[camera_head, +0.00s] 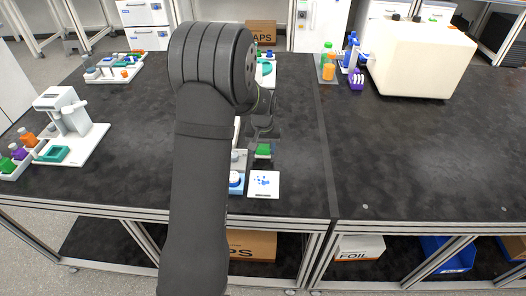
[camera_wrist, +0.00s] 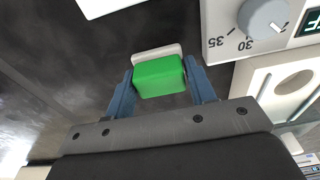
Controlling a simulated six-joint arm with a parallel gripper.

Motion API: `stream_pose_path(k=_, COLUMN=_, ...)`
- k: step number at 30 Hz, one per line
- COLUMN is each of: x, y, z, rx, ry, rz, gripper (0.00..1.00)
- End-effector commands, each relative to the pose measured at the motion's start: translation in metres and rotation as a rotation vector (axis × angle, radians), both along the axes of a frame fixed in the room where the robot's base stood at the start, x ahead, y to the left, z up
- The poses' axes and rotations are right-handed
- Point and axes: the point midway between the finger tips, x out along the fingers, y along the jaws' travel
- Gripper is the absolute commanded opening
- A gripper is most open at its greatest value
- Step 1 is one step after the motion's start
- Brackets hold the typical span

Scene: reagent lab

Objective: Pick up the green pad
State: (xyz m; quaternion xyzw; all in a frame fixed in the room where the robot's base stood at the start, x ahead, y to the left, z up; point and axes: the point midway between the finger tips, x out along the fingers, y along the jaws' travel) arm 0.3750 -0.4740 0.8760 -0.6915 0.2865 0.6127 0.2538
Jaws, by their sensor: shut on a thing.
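The green pad (camera_wrist: 160,76) is a small bright green block with a pale, whitish strip along its far side in the wrist view. My gripper (camera_wrist: 160,84) is shut on it, with one blue-grey finger against each side. In the head view the green pad (camera_head: 263,150) shows small beside my arm, near the front edge of the bench. My gripper (camera_head: 262,138) is partly hidden behind my arm there. I cannot tell whether the pad touches the surface beneath.
A white device with a numbered knob (camera_wrist: 262,18) is close on the right in the wrist view. A white card with blue marks (camera_head: 264,184) lies nearer the bench edge. A large cream box-shaped machine (camera_head: 425,60) stands at the right. The bench's middle right is clear.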

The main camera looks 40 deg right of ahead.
Motion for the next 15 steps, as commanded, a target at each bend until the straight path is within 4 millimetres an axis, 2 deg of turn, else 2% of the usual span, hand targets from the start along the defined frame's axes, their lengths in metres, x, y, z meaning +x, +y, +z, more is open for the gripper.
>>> stream_pose_path(k=3, x=0.001, y=-0.001, z=0.025, rx=-0.005, ry=-0.004, rz=0.000, gripper=0.28)
stream_pose_path(k=15, x=-0.087, y=-0.012, z=0.074, rx=-0.002, ry=-0.002, rz=-0.005, gripper=0.28)
